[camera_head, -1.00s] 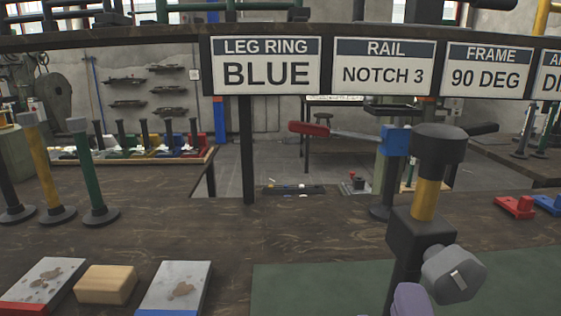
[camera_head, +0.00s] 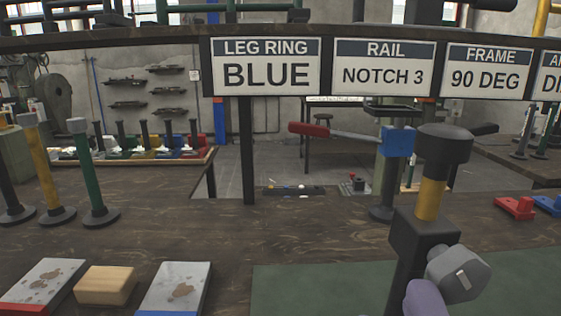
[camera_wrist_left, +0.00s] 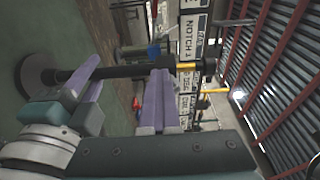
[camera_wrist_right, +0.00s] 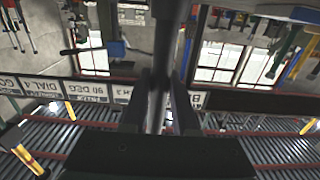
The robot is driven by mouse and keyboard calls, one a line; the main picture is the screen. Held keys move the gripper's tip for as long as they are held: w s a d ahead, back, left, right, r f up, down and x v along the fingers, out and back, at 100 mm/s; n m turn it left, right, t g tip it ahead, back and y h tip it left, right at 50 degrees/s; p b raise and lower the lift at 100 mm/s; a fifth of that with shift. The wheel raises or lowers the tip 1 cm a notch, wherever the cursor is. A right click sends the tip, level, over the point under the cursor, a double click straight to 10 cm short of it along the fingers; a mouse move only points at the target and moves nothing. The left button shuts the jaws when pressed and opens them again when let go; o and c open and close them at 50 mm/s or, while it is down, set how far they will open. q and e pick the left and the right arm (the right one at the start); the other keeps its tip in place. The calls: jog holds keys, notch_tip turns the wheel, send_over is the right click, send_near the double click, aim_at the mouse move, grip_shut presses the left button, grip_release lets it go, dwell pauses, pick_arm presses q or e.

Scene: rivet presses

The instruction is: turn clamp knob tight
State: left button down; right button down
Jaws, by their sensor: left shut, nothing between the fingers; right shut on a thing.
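A black post with a black cap, a yellow band (camera_head: 430,198) and a black collar block (camera_head: 420,236) stands at the right front. A grey faceted knob (camera_head: 458,272) sits at the collar's lower right. My left gripper (camera_head: 425,298) shows as a purple finger just below the knob. In the left wrist view its purple fingers (camera_wrist_left: 160,76) are together, empty, beside the post near the collar; the knob cannot be made out there. My right gripper (camera_wrist_left: 88,72) is shut on the black post, between its round base (camera_wrist_left: 38,78) and the collar. The right wrist view shows the dark post (camera_wrist_right: 163,65) between its fingers.
Behind stands a blue clamp head (camera_head: 397,141) with a red-handled lever (camera_head: 310,130). Yellow (camera_head: 42,170) and green (camera_head: 88,175) posts stand at left. Grey plates (camera_head: 174,287) and a wooden block (camera_head: 105,284) lie at front left. A green mat (camera_head: 320,285) covers the front.

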pick_arm(q)
jog(key=shift+r, duration=0.3)
jog(key=shift+d+r, duration=0.1)
jog(key=shift+r, duration=0.45)
jog(key=s, duration=0.6)
jog(key=shift+r, duration=0.15)
dwell(0.4)
jog(key=shift+s, duration=0.1)
